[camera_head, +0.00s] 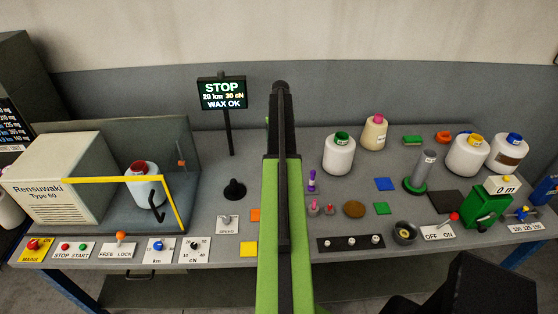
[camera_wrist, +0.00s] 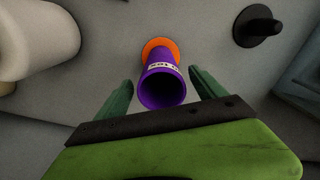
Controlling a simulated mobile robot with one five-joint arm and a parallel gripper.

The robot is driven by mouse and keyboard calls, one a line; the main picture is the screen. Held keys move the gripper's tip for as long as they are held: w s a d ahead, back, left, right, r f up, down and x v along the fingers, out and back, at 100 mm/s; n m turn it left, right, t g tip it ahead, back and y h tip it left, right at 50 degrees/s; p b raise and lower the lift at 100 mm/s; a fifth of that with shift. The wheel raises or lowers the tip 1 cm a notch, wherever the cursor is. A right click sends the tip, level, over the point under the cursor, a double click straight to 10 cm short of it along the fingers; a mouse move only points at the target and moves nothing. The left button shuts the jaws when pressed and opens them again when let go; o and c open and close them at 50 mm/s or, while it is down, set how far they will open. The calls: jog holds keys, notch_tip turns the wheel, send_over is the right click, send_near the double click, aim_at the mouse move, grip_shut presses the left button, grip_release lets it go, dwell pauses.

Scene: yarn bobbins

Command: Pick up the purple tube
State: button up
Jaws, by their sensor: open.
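The purple tube (camera_wrist: 162,84) is in the wrist view, with a pale lettered band and its open dark end towards the camera. Its far end meets an orange round base (camera_wrist: 160,48). My gripper (camera_wrist: 160,76) is open, with one green finger on each side of the tube. Gaps show between both fingers and the tube, so it is not held. In the head view my arm stands upright across the middle and seems to hide the tube. The fingers cannot be made out there.
A machine (camera_head: 60,175) with a yellow-edged guard fills the left.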

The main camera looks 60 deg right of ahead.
notch_tip(320, 180, down, 5)
jog(key=b, duration=0.4)
jog(key=shift+w+r, duration=0.1)
jog(key=shift+w, duration=0.05)
jog(key=shift+r, duration=0.15)
jog(key=c, duration=1.5)
